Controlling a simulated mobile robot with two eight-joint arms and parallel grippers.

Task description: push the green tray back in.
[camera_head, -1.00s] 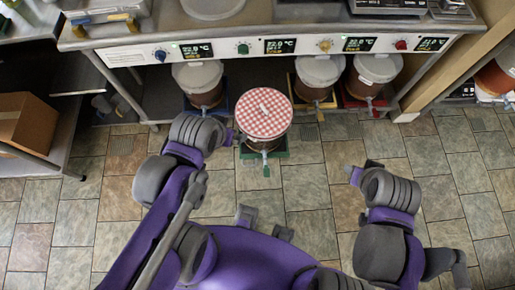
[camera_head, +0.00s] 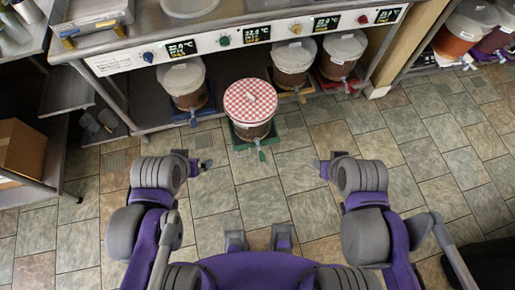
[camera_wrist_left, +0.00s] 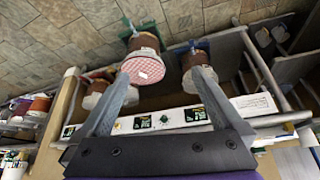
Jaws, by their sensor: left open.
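The green tray (camera_head: 240,148) sits on the floor, out in front of the shelf under the counter. A bucket (camera_head: 252,130) with a red-and-white checked lid (camera_head: 250,101) and a spigot (camera_head: 261,152) stands on it and hides most of it. The tray also shows in the left wrist view (camera_wrist_left: 127,27), beyond the checked lid (camera_wrist_left: 143,70). My left gripper (camera_head: 203,163) is to the left of the tray and nearer me, apart from it. Its fingers are spread and empty in the left wrist view (camera_wrist_left: 161,76). My right gripper (camera_head: 319,167) is to the right of the tray, apart from it; its jaws are unclear.
Buckets on a blue tray (camera_head: 196,117), a yellow tray (camera_head: 292,97) and a red tray (camera_head: 338,86) stand under the counter (camera_head: 225,15). A gap shows between the blue and yellow trays, behind the checked bucket. The tiled floor in front is clear.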

